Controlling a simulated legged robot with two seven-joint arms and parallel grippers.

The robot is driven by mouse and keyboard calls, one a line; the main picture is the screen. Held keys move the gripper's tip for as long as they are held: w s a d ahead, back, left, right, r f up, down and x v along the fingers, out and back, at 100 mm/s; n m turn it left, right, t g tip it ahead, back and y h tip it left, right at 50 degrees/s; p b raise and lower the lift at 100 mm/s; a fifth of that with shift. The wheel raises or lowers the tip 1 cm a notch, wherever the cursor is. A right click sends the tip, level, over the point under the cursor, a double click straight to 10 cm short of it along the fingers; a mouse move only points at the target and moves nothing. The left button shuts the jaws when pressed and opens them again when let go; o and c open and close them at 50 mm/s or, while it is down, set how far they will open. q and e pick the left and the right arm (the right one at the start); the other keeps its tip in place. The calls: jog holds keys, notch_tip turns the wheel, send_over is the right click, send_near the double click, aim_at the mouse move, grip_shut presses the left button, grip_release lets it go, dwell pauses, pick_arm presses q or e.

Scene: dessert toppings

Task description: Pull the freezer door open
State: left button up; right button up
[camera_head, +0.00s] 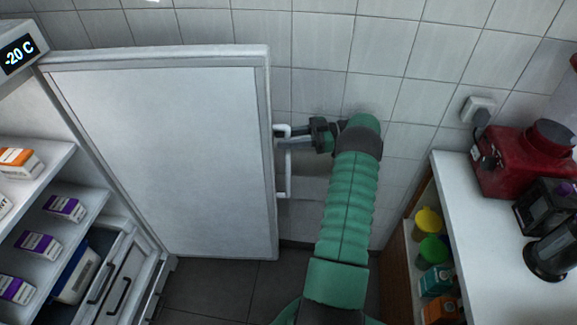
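The freezer door (165,150) stands wide open, swung out to the right, with its pale inner face showing. The freezer (88,185) is at the left, its shelves and drawers exposed, with a display (19,54) reading -20 C. A white bar handle (288,172) sits on the door's right edge. My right gripper (291,137) is at the upper part of this handle, its arm coming up from the bottom middle. The fingers overlap the handle, and I cannot tell whether they close on it. My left gripper is not in view.
Coloured containers (432,250) stand on a shelf below. Boxes (64,208) sit on the freezer shelves. Dark floor (210,288) is clear below the door; a tiled wall (325,45) is behind.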

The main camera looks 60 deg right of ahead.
jog(key=s+a+r, duration=0.1)
jog(key=s+a, duration=0.6)
jog(key=a, duration=0.5)
jog(key=shift+s+a+r+p, duration=0.2)
jog(key=shift+a+p, duration=0.1)
jog(key=shift+p, duration=0.05)
